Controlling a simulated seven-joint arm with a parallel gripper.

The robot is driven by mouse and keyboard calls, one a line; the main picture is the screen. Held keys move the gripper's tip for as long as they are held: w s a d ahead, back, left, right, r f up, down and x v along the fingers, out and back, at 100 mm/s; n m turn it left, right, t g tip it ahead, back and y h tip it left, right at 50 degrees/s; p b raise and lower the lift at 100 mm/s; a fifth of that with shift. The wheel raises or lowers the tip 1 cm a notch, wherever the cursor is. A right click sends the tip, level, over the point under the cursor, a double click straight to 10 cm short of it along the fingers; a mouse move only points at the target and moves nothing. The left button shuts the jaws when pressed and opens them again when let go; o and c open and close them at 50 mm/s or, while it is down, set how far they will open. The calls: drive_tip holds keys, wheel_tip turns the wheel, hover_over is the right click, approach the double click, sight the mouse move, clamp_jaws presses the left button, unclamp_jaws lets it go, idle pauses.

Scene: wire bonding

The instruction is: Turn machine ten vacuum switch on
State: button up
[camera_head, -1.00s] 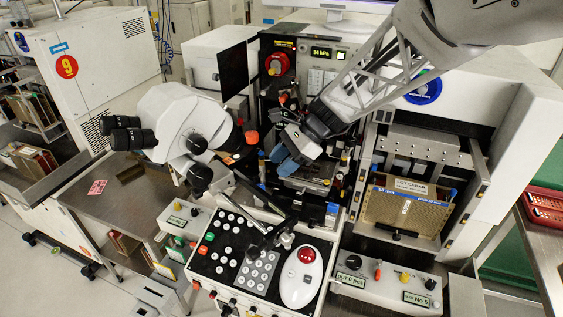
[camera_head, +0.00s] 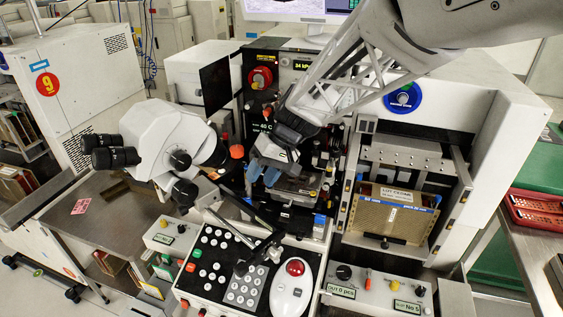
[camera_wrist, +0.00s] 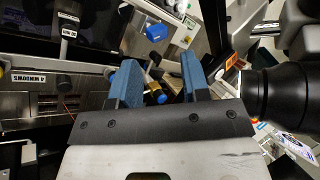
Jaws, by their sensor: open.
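A blue round plate with a grey knob in its middle (camera_head: 403,98) is on the white machine front at the upper right; its lettering looks like "vacuum pump". The knob's setting is too small to read.
A white microscope (camera_head: 165,145) stands left of my gripper; its black barrel (camera_wrist: 275,95) is close in the wrist view. A red rotary switch (camera_head: 261,77) is behind. A keypad panel (camera_head: 240,265) lies in front, and a magazine (camera_head: 393,215) sits at right.

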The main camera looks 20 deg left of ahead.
sight(246, 199)
drive_tip(key=n, duration=0.5)
drive_tip(key=n+t+h, duration=0.1)
drive_tip(key=n, duration=0.5)
drive_tip(key=a+r+n, duration=0.1)
drive_tip(key=n, duration=0.4)
drive_tip(key=shift+s+r+n+t+h, duration=0.1)
drive_tip(key=shift+s+n+t+h, duration=0.2)
drive_tip(key=shift+n, duration=0.1)
drive_tip(key=shift+a, duration=0.1)
drive_tip(key=shift+x, duration=3.85)
drive_tip(key=shift+c, duration=0.3)
clamp_jaws()
